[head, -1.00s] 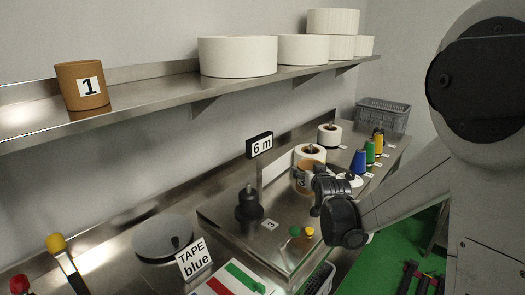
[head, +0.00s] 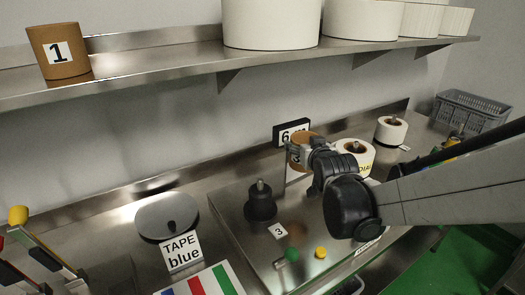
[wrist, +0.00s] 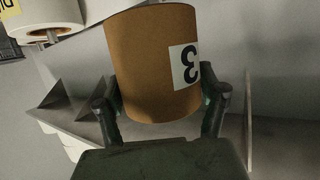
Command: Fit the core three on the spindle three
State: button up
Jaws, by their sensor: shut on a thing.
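The core three is a brown cardboard tube with a white label "3". In the wrist view the core three (wrist: 150,62) sits between both fingers of my gripper (wrist: 162,100), which is shut on it. In the head view my gripper (head: 302,157) holds the core three (head: 304,137) up in the air, in front of the "6 m" sign and partly hidden by the gripper. The spindle three (head: 260,203) is a black stepped post with a metal tip. It stands upright and bare on the steel plate, by a "3" label (head: 278,231), to the left of and below the held core.
The "6 m" sign (head: 283,133) stands behind the core. A white roll (head: 354,156) is right of my gripper. Green (head: 291,254) and yellow (head: 321,252) knobs are in front of the spindle. The shelf (head: 165,75) holds core one (head: 59,51) and white rolls.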

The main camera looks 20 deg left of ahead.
jog(key=s+a+r+n+g+y, duration=0.1)
jog(key=s+a+n+y, duration=0.1)
jog(key=s+a, duration=0.6)
jog(key=a, duration=0.3)
jog(key=shift+a+r+b, duration=0.25)
jog(key=shift+r+b, duration=0.05)
jog(key=shift+b, duration=0.05)
jog(key=shift+f, duration=0.1)
jog(key=b, duration=0.5)
send_over(261, 190)
jog(key=shift+w+a+f, duration=0.1)
jog(key=shift+w+f, duration=0.1)
jog(key=shift+f, duration=1.25)
jog(key=shift+w+a+f, duration=0.1)
jog(key=shift+w+f, duration=0.05)
jog(key=shift+f, duration=1.25)
jog(key=shift+f+b, duration=3.8)
jog(key=shift+f, duration=0.3)
